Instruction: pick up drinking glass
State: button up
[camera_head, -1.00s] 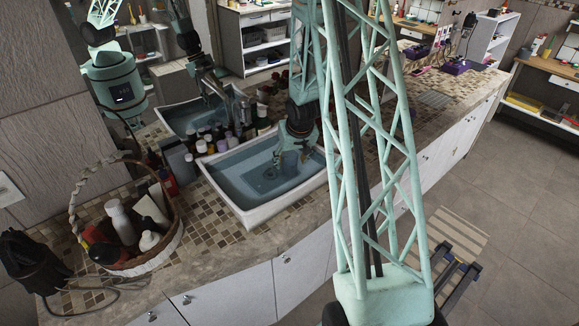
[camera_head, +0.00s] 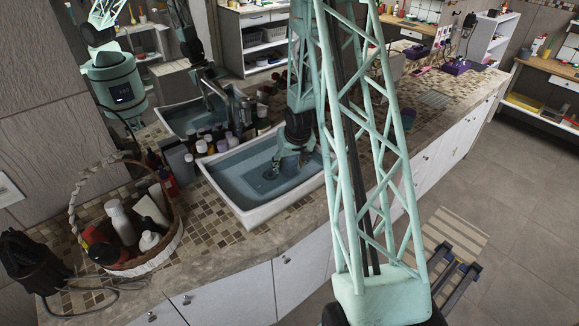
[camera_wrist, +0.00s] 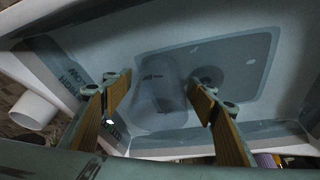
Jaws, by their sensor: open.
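The drinking glass (camera_wrist: 158,94) is clear and grey-tinted. In the wrist view it lies in the basin, between and beyond my fingertips, with its outline faint. I cannot make it out surely in the head view. My gripper (camera_wrist: 158,92) is open, with one wood-coloured finger on each side of the glass. I see no finger closed on it, and cannot tell how deep the gap is. In the head view my gripper (camera_head: 288,160) points down into the white-rimmed sink (camera_head: 262,222), near its back right.
The sink walls surround my gripper. Several bottles (camera_head: 201,147) stand behind the sink's back left corner. A wicker basket (camera_head: 165,245) with bottles is on the tiled counter at left. A white cylindrical thing (camera_wrist: 33,110) shows at the wrist view's left edge.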

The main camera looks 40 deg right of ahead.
aim_at(284, 168)
jog(key=c, duration=1.1)
jog(key=shift+r, duration=0.2)
jog(key=shift+r, duration=1.65)
jog(key=shift+a+f+b, duration=0.15)
jog(key=shift+a+b, duration=0.4)
jog(key=shift+a, duration=0.95)
jog(key=a+b, duration=0.1)
jog(key=a, duration=0.9)
jog(key=a+b, duration=0.1)
jog(key=a, duration=0.4)
jog(key=shift+w+b, duration=0.35)
jog(key=shift+w, duration=0.05)
